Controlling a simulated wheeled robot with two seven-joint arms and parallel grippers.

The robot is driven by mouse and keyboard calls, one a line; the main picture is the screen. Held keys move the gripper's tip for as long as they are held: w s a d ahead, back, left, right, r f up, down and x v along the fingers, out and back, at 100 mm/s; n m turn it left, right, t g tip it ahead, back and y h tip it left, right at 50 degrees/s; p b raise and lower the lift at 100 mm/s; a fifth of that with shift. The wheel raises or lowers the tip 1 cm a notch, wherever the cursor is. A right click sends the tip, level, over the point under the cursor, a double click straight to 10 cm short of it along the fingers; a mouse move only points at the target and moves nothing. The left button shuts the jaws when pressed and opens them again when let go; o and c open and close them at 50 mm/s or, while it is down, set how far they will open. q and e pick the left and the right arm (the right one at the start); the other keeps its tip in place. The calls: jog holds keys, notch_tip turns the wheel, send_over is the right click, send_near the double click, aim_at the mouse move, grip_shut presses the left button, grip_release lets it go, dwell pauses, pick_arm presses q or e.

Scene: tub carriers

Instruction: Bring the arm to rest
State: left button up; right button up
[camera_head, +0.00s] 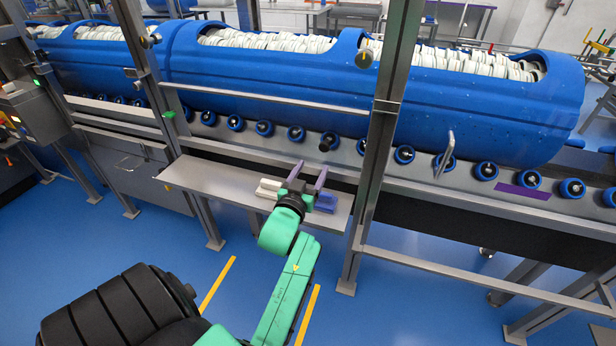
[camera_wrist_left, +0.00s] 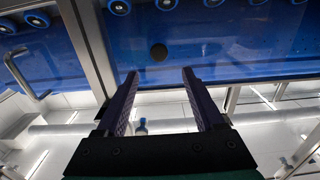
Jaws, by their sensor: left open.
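My left gripper (camera_head: 309,171) is over the grey metal shelf (camera_head: 215,183) in front of the conveyor. Its two purple fingers stand apart and point toward the blue tub carriers. In the left wrist view the open fingers (camera_wrist_left: 159,76) have nothing between their tips. A dark round knob (camera_wrist_left: 158,52) shows beyond them against a blue surface. My mint-green arm reaches up to the shelf from the bottom of the head view. My right gripper is not in view.
Blue carriers (camera_head: 270,75) filled with white tubs lie along a row of blue rollers. Steel posts (camera_head: 375,150) and rails stand at both sides of my gripper.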

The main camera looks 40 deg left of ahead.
pick_arm(q)
jog(key=v, duration=0.2)
jog(key=shift+s+d, duration=0.15)
jog(key=shift+s, duration=0.2)
jog(key=shift+f, duration=0.1)
